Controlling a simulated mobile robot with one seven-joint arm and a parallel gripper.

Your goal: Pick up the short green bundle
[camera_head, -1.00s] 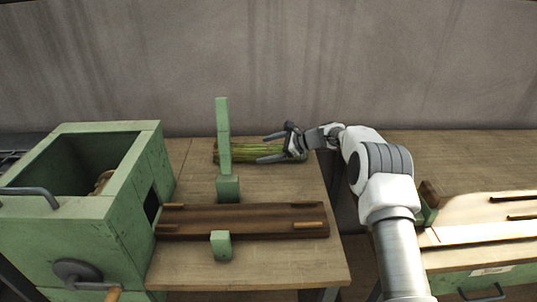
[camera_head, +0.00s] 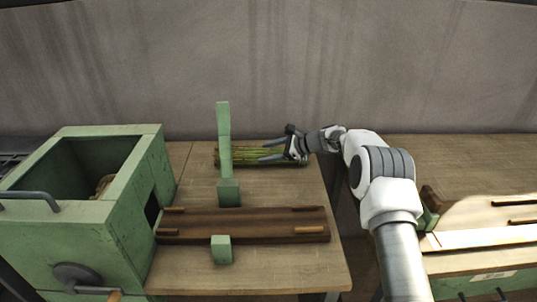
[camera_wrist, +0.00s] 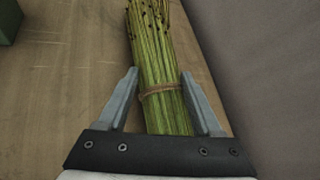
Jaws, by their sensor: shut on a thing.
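The green bundle (camera_head: 245,157) lies along the back of the wooden table, behind the green upright post. In the wrist view the bundle (camera_wrist: 152,50) is a sheaf of thin green stalks with a brown tie around it. My gripper (camera_head: 270,153) reaches in from the right over the bundle's right part. In the wrist view my gripper (camera_wrist: 160,80) has one finger on each side of the bundle, close to the tie, and is shut on it. The bundle appears to rest on the table.
A green upright post (camera_head: 224,145) stands in front of the bundle. A brown wooden trough (camera_head: 240,226) lies on the table (camera_head: 255,275) nearer the front. A green machine box (camera_head: 100,235) with a crank stands at left. The grey wall (camera_head: 270,70) is close behind.

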